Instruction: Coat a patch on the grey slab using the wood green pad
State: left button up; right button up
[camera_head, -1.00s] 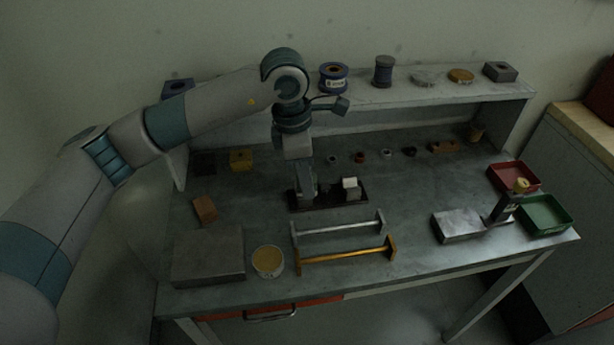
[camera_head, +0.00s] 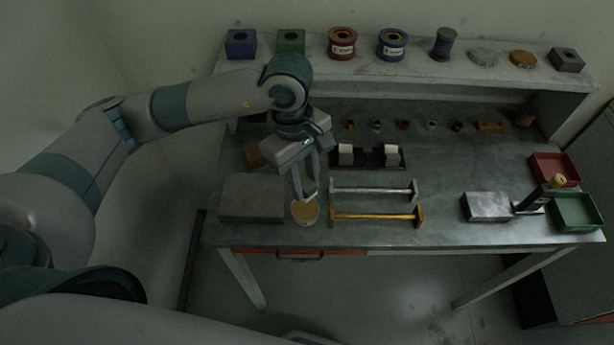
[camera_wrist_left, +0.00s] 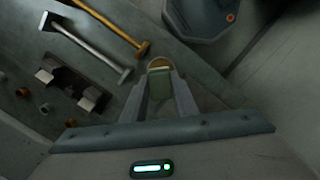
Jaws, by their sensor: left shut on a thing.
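My left gripper (camera_head: 307,198) is shut on the green pad (camera_head: 308,187), which points down over the round tin with yellow contents (camera_head: 305,213). In the left wrist view the green pad (camera_wrist_left: 160,86) sits between the fingers (camera_wrist_left: 160,95), with the tin (camera_wrist_left: 158,64) partly hidden just beyond it. I cannot tell whether the pad touches the yellow contents. The grey slab (camera_head: 252,207) lies to the left of the tin, with its top bare as far as I see. My right gripper is not in view.
A silver bar (camera_head: 372,190) and a yellow bar (camera_head: 375,216) lie right of the tin. A dark holder (camera_head: 369,160) with two white blocks stands behind them. A metal block (camera_head: 487,206), red tray (camera_head: 554,170) and green tray (camera_head: 577,212) are at the right.

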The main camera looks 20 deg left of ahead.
aim_at(306, 211)
pick_arm(q)
jog(key=shift+f, duration=0.1)
jog(key=shift+f+b, duration=0.45)
jog(key=shift+f, duration=2.4)
jog(key=shift+f+b, duration=0.5)
jog(key=shift+b, duration=0.15)
jog(key=shift+s+f+b, duration=0.15)
jog(key=shift+b, duration=0.45)
dwell(2.4)
jog(key=shift+r, duration=0.75)
jog(key=shift+r+p, duration=0.9)
jog(key=shift+r, duration=1.95)
